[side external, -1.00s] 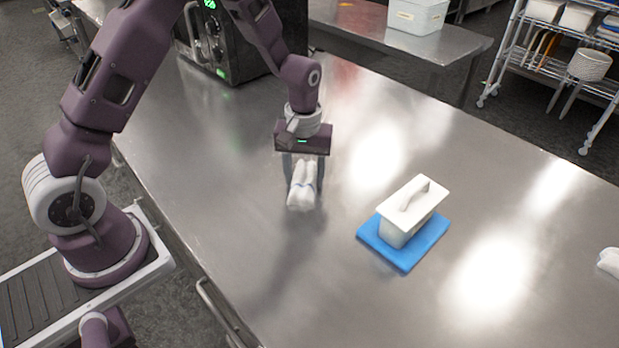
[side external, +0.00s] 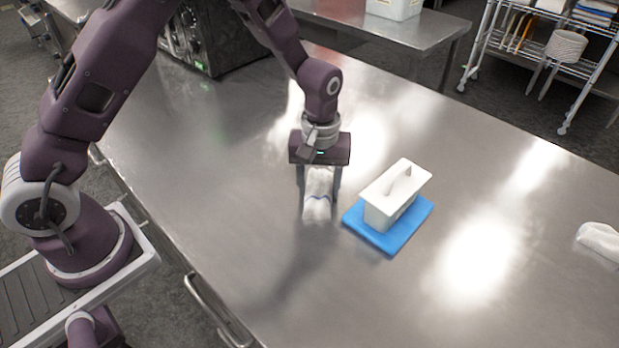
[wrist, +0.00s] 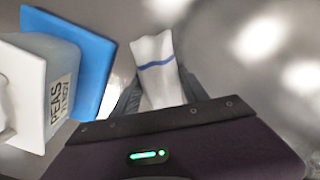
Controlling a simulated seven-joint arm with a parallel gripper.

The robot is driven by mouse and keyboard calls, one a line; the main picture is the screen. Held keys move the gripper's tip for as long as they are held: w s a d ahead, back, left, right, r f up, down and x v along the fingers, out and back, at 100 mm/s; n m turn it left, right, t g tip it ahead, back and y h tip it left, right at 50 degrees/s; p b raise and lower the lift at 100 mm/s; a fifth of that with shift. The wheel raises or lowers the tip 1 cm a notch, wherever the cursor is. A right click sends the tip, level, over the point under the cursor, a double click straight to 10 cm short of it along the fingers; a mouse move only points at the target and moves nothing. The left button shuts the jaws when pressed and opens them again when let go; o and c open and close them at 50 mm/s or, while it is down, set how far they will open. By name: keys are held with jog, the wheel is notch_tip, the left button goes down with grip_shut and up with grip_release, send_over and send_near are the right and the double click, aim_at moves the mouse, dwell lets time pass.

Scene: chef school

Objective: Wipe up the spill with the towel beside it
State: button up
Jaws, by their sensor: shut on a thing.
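A white towel with a blue stripe (side external: 317,208) is pinched between the fingers of my gripper (side external: 319,190). The towel also shows in the wrist view (wrist: 156,60), pointing away from the gripper body. The gripper points down at the metal table (side external: 440,150). The towel's lower end is close to the tabletop; I cannot tell if it touches. No spill stands out clearly; bright glare and reflections cover parts of the steel.
A white lidded container (side external: 394,193), with a label reading "PEAS" in the wrist view, stands on a blue board (side external: 385,236) just right of my gripper. Another white cloth (side external: 600,240) lies at the right edge. A dark appliance (side external: 215,40) stands behind. The table's front is clear.

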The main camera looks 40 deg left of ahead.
aim_at(287, 173)
jog(key=shift+d, duration=0.5)
jog(key=shift+a, duration=5.2)
jog(key=shift+a+r, duration=0.1)
jog(key=shift+a, duration=0.05)
notch_tip(287, 173, up, 8)
